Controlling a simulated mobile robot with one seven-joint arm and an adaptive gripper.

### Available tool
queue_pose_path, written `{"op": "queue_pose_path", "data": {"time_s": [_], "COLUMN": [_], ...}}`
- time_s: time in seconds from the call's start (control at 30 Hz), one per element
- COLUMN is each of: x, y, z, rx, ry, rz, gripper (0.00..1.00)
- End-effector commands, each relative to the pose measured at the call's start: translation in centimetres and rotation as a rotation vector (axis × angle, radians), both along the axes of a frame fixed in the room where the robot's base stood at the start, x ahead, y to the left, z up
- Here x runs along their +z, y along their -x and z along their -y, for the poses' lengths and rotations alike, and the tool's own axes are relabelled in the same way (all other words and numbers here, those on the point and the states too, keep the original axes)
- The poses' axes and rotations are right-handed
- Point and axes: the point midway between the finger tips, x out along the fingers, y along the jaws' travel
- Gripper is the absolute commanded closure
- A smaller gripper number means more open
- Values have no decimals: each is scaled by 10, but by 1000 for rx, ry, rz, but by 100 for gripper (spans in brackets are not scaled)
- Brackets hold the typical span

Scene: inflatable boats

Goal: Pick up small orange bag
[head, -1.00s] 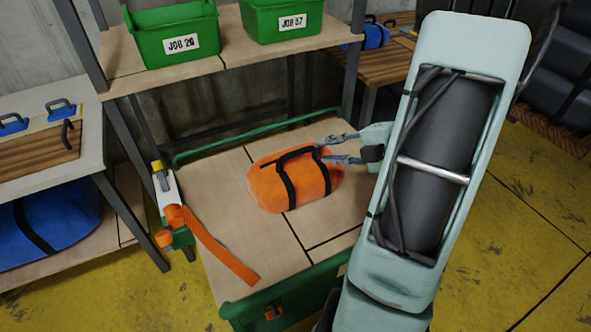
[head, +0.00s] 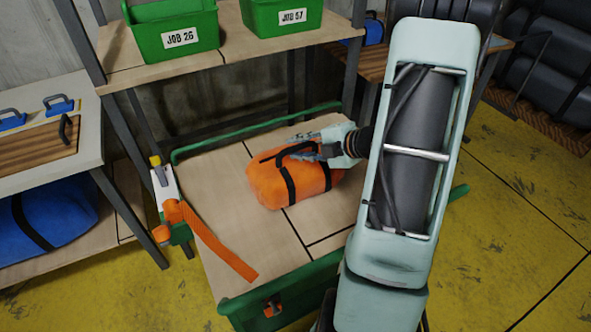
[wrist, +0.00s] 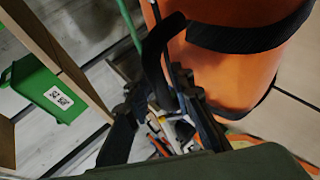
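The small orange bag (head: 268,186) is a rounded orange roll with black straps and a black carry handle. It lies on the wooden top of the green-edged cart. It fills the upper right of the wrist view (wrist: 232,68). My gripper (head: 304,146) is at the upper right side of the bag, close to the handle. Its two fingers look apart in the head view. In the wrist view the black handle (wrist: 155,50) arches up in front of and between the fingers (wrist: 152,92). I cannot tell whether the fingers touch it.
The cart top (head: 225,125) has bare wood around the bag. A white and green tool with an orange strap (head: 210,242) hangs at its left edge. Green bins (head: 180,40) stand on the shelf behind. A table with a blue bag (head: 50,215) beneath is at the left.

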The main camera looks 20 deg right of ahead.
Motion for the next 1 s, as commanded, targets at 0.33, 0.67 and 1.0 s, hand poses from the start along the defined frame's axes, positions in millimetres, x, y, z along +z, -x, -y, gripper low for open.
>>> {"op": "queue_pose_path", "data": {"time_s": [0.33, 0.67, 1.0], "x": [0, 0, 3], "y": [0, 0, -1], "z": [0, 0, 0], "rx": [-1, -1, 0], "ry": [1, 1, 0], "rz": [0, 0, 7], "gripper": [96, 100, 100]}}
